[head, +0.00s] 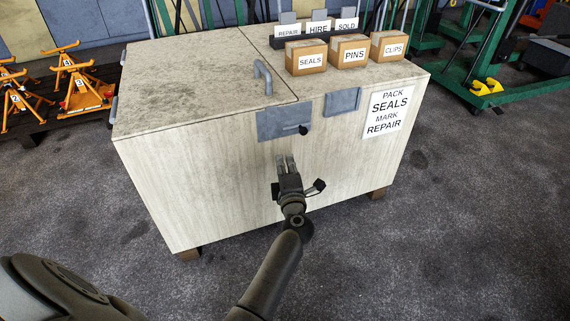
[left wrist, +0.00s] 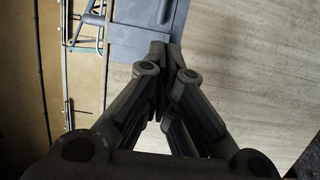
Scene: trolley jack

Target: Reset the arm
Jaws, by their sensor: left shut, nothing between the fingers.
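My left gripper (head: 287,160) is in front of the pale wooden crate (head: 210,185), just below the grey metal plate (head: 284,124) with a dark latch knob on the front face. Its fingers are shut and empty. In the left wrist view the closed fingertips (left wrist: 165,48) overlap a grey-blue plate (left wrist: 145,25) and the wood grain behind them. I cannot tell how wide the gap to the crate is. My left arm reaches in from the bottom of the head view. My right gripper is not in view.
The crate lid carries a grey handle (head: 262,78), cardboard boxes marked SEALS (head: 306,57), PINS (head: 349,51) and CLIPS (head: 389,46), and a dark card holder. Orange stands (head: 82,85) are at left, a green frame (head: 500,92) at right. The floor right of my arm is clear.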

